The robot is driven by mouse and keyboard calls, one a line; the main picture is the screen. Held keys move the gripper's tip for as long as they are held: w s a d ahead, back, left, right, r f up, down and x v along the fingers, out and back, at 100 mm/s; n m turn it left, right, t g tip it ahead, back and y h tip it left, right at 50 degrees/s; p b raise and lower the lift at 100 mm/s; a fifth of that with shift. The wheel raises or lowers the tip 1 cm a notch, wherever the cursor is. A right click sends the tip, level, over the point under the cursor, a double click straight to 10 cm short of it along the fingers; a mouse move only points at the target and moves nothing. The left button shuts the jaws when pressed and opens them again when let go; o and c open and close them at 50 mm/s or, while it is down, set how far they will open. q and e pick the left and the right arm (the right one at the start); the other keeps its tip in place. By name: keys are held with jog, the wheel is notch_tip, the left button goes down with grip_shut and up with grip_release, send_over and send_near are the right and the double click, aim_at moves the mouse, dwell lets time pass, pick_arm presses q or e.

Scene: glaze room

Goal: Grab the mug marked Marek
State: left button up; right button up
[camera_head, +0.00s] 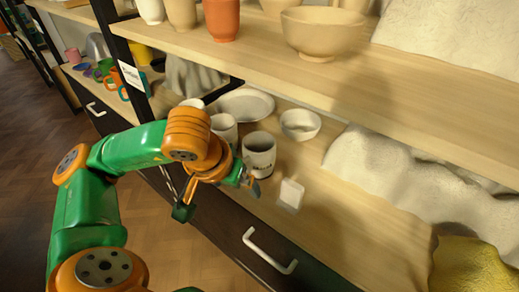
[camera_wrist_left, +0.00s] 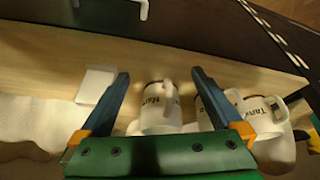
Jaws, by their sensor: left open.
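A white mug with dark lettering (camera_head: 259,147) stands on the lower wooden shelf, near its front edge. In the left wrist view the lettering on this mug (camera_wrist_left: 154,117) starts "Mar"; the rest is cut off by its curve, and its handle faces the shelf front. My left gripper (camera_head: 216,194) is open at the shelf's front edge, just in front of the mug. In the wrist view its two fingers (camera_wrist_left: 159,76) lie on either side of the mug without visible contact. My right gripper is not in view.
A white bowl (camera_head: 300,124), plate (camera_head: 247,103) and small white block (camera_head: 290,195) are nearby. An upper shelf (camera_head: 400,95) overhangs; a black post stands left.

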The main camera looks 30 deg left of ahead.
aim_at(257, 159)
pick_arm(q)
jog(key=w, duration=0.3)
jog(key=w+a, duration=0.1)
jog(key=w, duration=0.5)
jog(key=shift+w+a, duration=0.2)
jog(key=x, duration=0.3)
jog(key=shift+w+b, duration=0.15)
jog(key=shift+b, duration=0.15)
jog(key=c, duration=1.3)
jog(key=shift+r, duration=0.1)
